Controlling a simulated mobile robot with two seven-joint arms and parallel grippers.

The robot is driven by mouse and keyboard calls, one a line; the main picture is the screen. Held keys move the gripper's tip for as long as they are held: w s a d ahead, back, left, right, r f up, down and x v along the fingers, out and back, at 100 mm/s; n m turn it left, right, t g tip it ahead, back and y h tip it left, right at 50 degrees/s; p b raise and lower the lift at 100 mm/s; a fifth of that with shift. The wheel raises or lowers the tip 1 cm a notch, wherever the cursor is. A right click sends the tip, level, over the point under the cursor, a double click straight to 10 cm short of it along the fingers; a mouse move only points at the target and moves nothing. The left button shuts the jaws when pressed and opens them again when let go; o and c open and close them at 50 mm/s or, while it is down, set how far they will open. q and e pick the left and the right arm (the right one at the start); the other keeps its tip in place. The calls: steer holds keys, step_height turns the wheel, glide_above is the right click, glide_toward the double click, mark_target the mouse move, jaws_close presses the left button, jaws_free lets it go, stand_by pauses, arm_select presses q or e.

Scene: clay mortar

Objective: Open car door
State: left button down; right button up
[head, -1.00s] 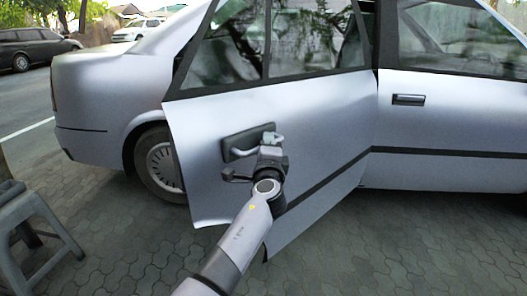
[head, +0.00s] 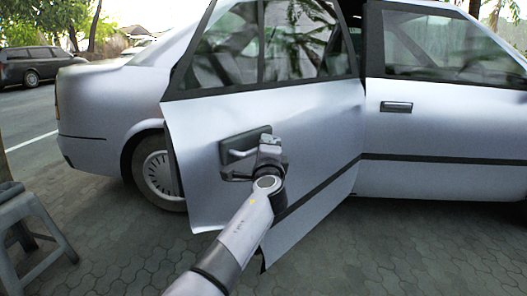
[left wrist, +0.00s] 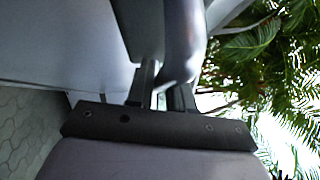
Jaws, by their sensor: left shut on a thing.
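The silver rear car door (head: 190,115) stands swung outward from the car body (head: 95,95) in the head view, its free edge on the left, with a gap to the body. Its dark handle plate with a grey handle (head: 238,150) is on the outer panel. My left gripper (head: 262,150) is at the handle and shut on it, covering its right part. In the left wrist view, the gripper fingers (left wrist: 160,90) close around the rounded handle bar (left wrist: 180,45). My right gripper is in neither view.
The front door (head: 430,125) with its own handle is closed at right. A grey stool (head: 35,220) stands at lower left. Paved ground (head: 130,240) in front of the car is mostly free. A dark parked car (head: 35,65) is far off at left.

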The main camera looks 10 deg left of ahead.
arm_select(q)
steer(key=shift+s+a+f, duration=0.1)
steer(key=shift+a+f, duration=0.1)
steer(key=shift+a, duration=0.05)
stand_by(0.3)
steer(key=c, duration=1.4)
jaws_free()
steer(key=o, duration=0.3)
steer(key=shift+s+a+r, duration=0.1)
steer(key=shift+a, duration=0.05)
steer(key=shift+s+d, duration=0.1)
steer(key=shift+d, duration=0.1)
